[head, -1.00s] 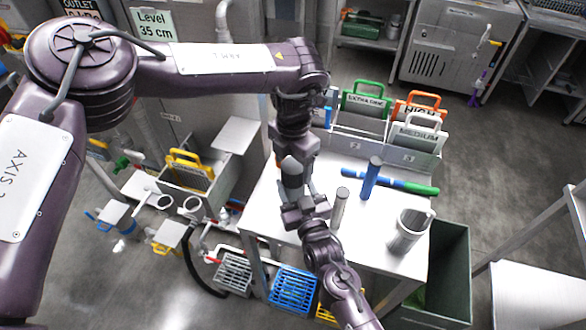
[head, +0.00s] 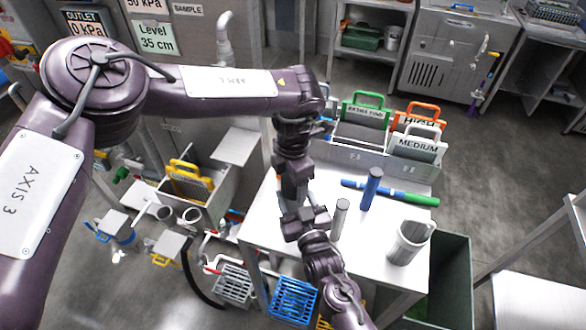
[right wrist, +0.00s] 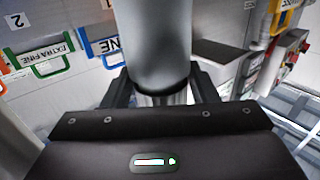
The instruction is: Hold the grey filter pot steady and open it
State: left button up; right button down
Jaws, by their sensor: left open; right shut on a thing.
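The grey filter pot (right wrist: 155,45) stands large in the right wrist view, with a wide grey upper part and a narrower silvery part below. My right gripper (right wrist: 161,90) is shut on the silvery lower part, one finger on each side. In the head view my right gripper (head: 305,221) reaches in from below. My left gripper (head: 293,190) is open and comes down from above, directly over the pot's place. The left arm hides the pot there, and I cannot tell whether the left fingers touch it.
On the white table (head: 375,270) stand a slim grey cylinder (head: 340,220), a blue cylinder (head: 371,190) and a metal jug (head: 408,243). A blue-green tube (head: 415,198) lies behind them. A rack with labelled plates (head: 415,148) is at the back. A green bin (head: 455,280) stands right.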

pick_arm(q)
jog(key=shift+f, duration=0.5)
jog(key=c, duration=1)
jog(key=n, duration=0.3)
jog(key=o, duration=1.1)
